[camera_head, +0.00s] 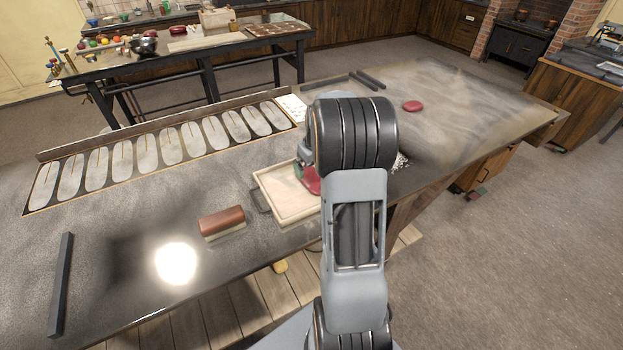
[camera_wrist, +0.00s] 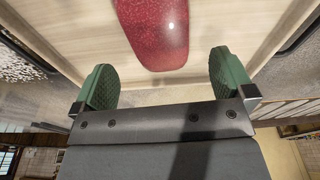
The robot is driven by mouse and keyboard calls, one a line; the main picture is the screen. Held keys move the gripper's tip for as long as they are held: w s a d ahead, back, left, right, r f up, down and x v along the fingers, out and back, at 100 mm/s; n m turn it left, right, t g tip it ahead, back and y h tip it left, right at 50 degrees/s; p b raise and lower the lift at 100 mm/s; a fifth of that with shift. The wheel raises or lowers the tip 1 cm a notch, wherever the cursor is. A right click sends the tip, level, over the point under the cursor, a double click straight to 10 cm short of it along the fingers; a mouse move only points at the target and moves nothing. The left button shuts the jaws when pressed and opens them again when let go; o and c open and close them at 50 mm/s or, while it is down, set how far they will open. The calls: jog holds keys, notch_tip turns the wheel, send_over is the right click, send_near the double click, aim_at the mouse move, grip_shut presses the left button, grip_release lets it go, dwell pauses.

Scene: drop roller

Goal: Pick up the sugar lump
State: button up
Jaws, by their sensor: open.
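The sugar lump is taken to be the glossy, speckled red piece (camera_wrist: 152,30) lying on a pale wooden tray. It also shows in the head view (camera_head: 311,182), partly hidden behind my arm. My gripper (camera_wrist: 161,68) is open, with its two green textured fingers apart. In the wrist view the rounded end of the lump lies centred between the fingers' lines, and no finger visibly touches it. In the head view my arm hides most of the gripper. The tray (camera_head: 281,206) stands on the dark worktable.
A second red piece (camera_head: 412,106) lies on the far right of the table. A brown-topped brush or block (camera_head: 222,222) sits left of the tray. A dark bar (camera_head: 61,285) lies farther left. A long rack of oval pads (camera_head: 131,156) runs along the back.

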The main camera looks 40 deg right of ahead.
aim_at(313, 178)
jog(key=shift+w+d+f+p, duration=0.15)
jog(key=shift+f+p, duration=0.1)
jog(key=shift+f, duration=0.6)
jog(key=shift+w+a+f+p, duration=0.1)
jog(key=shift+f+p, duration=0.2)
jog(key=shift+f, duration=0.55)
jog(key=shift+w+d+f+p, duration=0.15)
jog(key=shift+f+p, duration=0.1)
jog(key=shift+f, duration=0.6)
jog(key=shift+a, duration=0.1)
jog(key=shift+c, duration=0.2)
jog(key=c, duration=0.9)
